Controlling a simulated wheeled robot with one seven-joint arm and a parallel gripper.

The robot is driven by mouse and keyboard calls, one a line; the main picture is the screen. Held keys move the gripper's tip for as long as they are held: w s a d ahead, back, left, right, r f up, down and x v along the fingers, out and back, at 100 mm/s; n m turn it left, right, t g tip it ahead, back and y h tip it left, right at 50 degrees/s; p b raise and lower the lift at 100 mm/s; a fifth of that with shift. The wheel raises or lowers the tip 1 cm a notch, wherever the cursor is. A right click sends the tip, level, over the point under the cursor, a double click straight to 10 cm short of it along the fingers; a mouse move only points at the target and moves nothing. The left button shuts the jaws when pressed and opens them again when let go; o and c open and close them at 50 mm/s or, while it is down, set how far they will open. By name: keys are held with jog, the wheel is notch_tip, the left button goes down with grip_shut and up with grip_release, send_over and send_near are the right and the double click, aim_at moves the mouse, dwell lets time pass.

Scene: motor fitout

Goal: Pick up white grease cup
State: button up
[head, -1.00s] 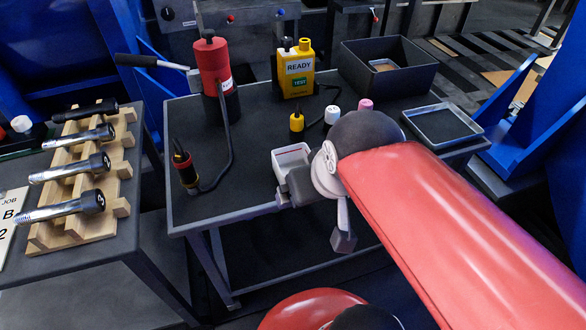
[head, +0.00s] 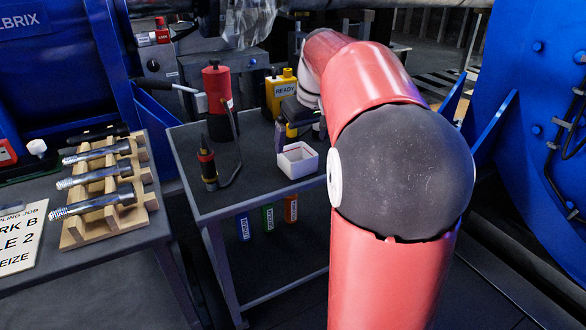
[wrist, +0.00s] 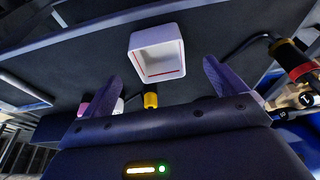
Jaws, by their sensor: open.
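A red cylinder tool (head: 216,85) and a dark, red-banded handle (head: 208,165) joined by a cable stand on the grey table (head: 195,140). A yellow READY unit (head: 281,92) is at the back.

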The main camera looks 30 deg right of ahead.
aim_at(299, 151)
jog(key=x, duration=0.3)
jog(key=b+x, duration=0.1)
jog(key=x, duration=0.2)
jog(key=shift+w+d, duration=0.1)
jog(key=shift+w, duration=0.3)
jog(key=shift+r, duration=0.1)
jog(key=c, duration=1.1)
